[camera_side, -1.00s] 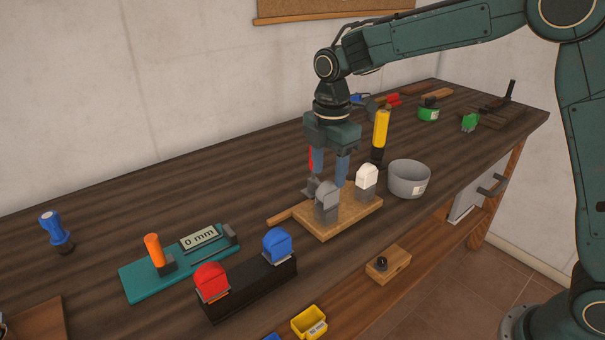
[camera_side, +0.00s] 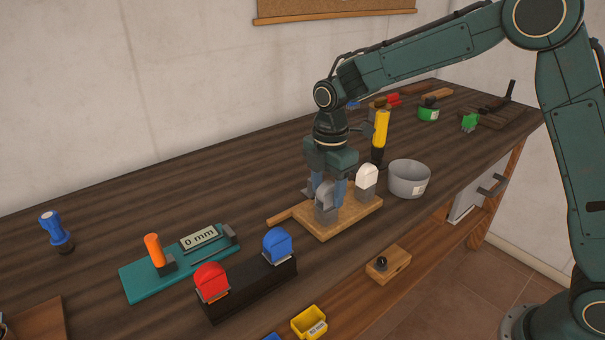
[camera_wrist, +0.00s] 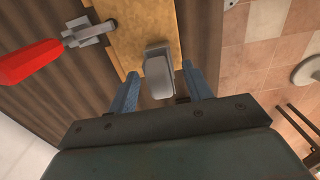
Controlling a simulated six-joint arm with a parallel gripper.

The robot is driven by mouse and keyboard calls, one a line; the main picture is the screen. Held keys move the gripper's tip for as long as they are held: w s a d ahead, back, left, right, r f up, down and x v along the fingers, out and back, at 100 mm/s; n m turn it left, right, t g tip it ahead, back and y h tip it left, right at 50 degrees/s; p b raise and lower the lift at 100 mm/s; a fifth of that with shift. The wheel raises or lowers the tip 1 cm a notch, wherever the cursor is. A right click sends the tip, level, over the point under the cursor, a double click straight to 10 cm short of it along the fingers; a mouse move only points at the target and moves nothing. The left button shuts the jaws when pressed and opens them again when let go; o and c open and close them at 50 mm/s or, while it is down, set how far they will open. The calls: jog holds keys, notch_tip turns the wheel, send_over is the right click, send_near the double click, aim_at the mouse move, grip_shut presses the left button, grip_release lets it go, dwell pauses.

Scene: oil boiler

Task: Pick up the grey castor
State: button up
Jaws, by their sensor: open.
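The grey castor (camera_side: 325,204) stands upright on a light wooden board (camera_side: 343,223) on the bench. My gripper (camera_side: 328,190) is low over the board, pointing down at the castor. In the wrist view, the grey castor (camera_wrist: 158,74) shows between the two blue fingers of my gripper (camera_wrist: 160,70), with a visible gap on each side. The jaws are open and hold nothing. In the side view the castor covers part of the fingers, so their exact depth beside it is hard to tell.
A white castor (camera_side: 367,180) stands on the same board, close to my gripper's right. A grey bowl (camera_side: 408,180) and a yellow-handled tool (camera_side: 380,131) are just beyond. A red-handled clamp (camera_wrist: 38,58) lies beside the board. Red and blue castors sit on a black block (camera_side: 250,290).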

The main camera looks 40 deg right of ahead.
grip_shut()
jog(key=shift+r, duration=0.15)
notch_tip(320, 180, up, 20)
dwell(0.9)
dwell(0.5)
